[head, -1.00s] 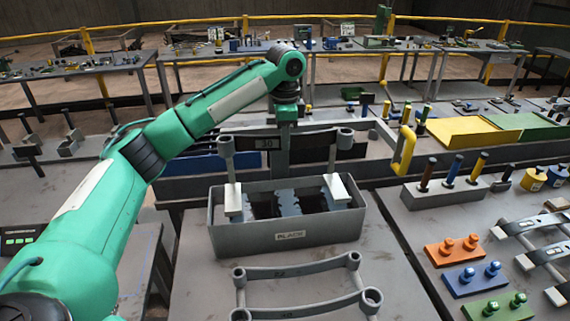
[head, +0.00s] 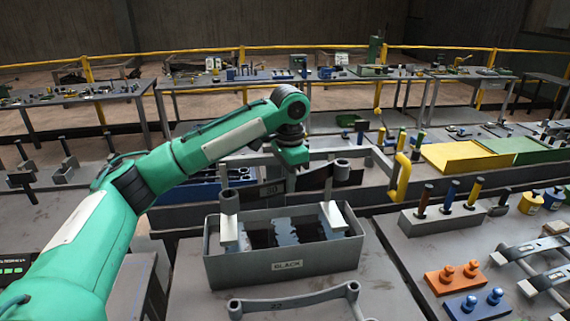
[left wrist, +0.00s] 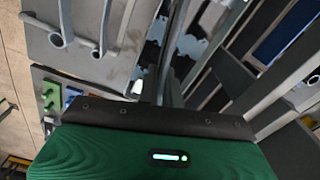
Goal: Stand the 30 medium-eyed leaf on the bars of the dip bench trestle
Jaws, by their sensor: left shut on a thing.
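My left gripper (head: 292,160) is shut on the middle of a long grey leaf with a round eye at each end. The leaf's near-left eye (head: 229,202) shows above the left rim of the bin, and its other eye (head: 341,172) is behind the bin's right part. The leaf is held in the air. Low grey bars with white pads (head: 540,250) stand at the right edge; I cannot tell for sure whether they are the trestle. My right gripper is out of view.
A grey bin labelled BLACK (head: 288,265) has dark contents and two white pads (head: 333,216). Another eyed leaf (head: 285,303) lies in front of it. A yellow hook (head: 401,178) and a block with coloured pegs (head: 445,208) stand to the right.

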